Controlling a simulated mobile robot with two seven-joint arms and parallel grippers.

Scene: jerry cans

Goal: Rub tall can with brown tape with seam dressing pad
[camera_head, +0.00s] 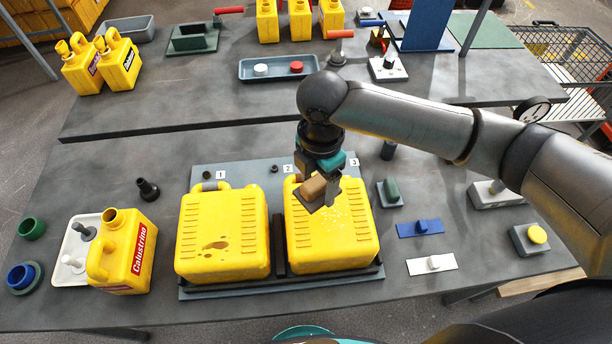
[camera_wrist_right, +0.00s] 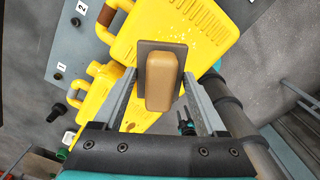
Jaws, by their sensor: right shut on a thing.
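My right gripper (camera_head: 322,196) is shut on a brown block with a dark base plate, which looks like the seam dressing pad (camera_head: 313,188). In the right wrist view the pad (camera_wrist_right: 163,80) sits between the two fingers. It is over the upper part of the right yellow can (camera_head: 335,235), which lies in a dark rack and carries white specks. Whether the pad touches the can is unclear. The left yellow can (camera_head: 222,245) in the rack has brown stains on its face.
More yellow cans (camera_head: 118,62) stand on the back table.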

